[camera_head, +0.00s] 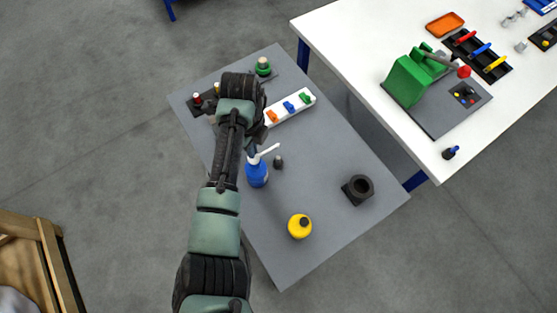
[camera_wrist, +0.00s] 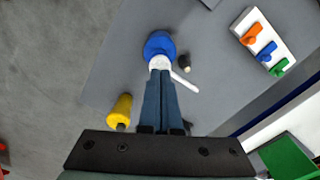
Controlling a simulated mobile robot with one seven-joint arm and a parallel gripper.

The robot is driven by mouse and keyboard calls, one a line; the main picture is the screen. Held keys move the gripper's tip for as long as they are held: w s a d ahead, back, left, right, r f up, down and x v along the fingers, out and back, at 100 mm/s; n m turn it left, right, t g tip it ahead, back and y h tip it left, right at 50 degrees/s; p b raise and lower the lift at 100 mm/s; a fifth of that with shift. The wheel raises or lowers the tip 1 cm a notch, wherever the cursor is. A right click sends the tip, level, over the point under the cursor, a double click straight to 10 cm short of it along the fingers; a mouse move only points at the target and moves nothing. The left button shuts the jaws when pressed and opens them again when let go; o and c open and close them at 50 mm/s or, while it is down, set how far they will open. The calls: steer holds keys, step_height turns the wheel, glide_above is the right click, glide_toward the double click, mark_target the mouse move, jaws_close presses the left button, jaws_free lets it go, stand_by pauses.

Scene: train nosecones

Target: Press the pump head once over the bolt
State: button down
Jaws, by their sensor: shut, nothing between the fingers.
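A blue bottle (camera_head: 257,174) with a white pump head and a long thin spout (camera_head: 267,150) stands upright on the grey table. A small dark bolt (camera_head: 278,162) stands just right of the bottle, near the spout. In the wrist view, my gripper (camera_wrist: 161,74) has its fingers together and empty, tips at the white pump head (camera_wrist: 159,62). The blue bottle (camera_wrist: 158,43) lies beyond the tips, and the bolt (camera_wrist: 187,62) is to their right. The fingertips overlap the pump head in view; I cannot tell whether they touch it. In the head view my arm hides most of the gripper.
A yellow bottle (camera_head: 300,226) and a dark round holder (camera_head: 358,188) stand nearby on the grey table. A white strip with coloured switches (camera_head: 290,107) and a green button (camera_head: 263,67) are farther back. A white table (camera_head: 345,40) adjoins at the right.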

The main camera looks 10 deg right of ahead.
steer(key=shift+f, duration=0.15)
steer(key=shift+s+f+b, duration=0.1)
steer(key=shift+f+b, duration=1.1)
steer(key=shift+f, duration=0.3)
steer(key=shift+r, duration=0.2)
steer(key=shift+r+p, duration=1.35)
steer(key=shift+p, duration=0.1)
steer(key=shift+r, duration=0.15)
step_height(320, 180, up, 6)
steer(key=p, duration=0.5)
steer(key=shift+p, duration=0.4)
